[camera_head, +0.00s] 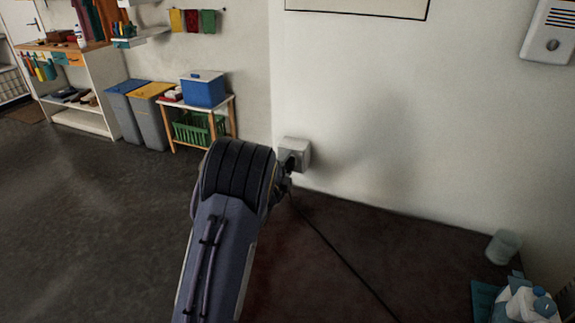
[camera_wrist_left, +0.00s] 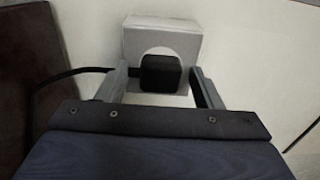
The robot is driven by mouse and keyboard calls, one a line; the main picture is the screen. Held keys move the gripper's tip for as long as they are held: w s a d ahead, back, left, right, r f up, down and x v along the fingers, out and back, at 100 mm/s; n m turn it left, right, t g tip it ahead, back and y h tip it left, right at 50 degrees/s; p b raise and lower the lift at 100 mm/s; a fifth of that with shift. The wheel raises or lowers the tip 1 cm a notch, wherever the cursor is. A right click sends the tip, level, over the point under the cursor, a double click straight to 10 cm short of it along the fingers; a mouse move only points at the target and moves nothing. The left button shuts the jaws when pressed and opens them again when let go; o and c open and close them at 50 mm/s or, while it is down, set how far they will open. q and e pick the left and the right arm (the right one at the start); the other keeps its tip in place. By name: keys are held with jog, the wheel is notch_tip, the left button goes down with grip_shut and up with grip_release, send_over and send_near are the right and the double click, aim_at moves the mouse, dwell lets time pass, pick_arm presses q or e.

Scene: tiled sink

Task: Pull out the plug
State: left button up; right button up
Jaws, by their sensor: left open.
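The plug (camera_wrist_left: 160,74) is a black block seated in a pale grey socket box (camera_wrist_left: 160,36) on the wall. The socket box also shows in the head view (camera_head: 300,150), just beyond my left gripper (camera_head: 288,172), whose arm covers part of that area. In the left wrist view my left gripper (camera_wrist_left: 158,84) is open, one finger on each side of the plug, with visible gaps. A black cable (camera_wrist_left: 62,76) leads off to the left there. In the head view the cable (camera_head: 345,259) runs down to the lower right. My right gripper is in neither view.
A small table (camera_head: 212,102) with a blue box (camera_head: 203,89) stands behind to the left, beside grey bins (camera_head: 124,112). A translucent cup (camera_head: 502,247) and bottles (camera_head: 541,302) are at the lower right. The dark surface below the socket is mostly clear.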

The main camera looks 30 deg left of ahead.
pick_arm(q)
jog(key=shift+b, duration=0.75)
dwell(1.0)
jog(key=c, duration=1.3)
jog(key=s+b, duration=0.1)
jog(key=s, duration=0.5)
jog(key=shift+d+b, duration=0.2)
jog(key=shift+b, duration=0.15)
dwell(0.5)
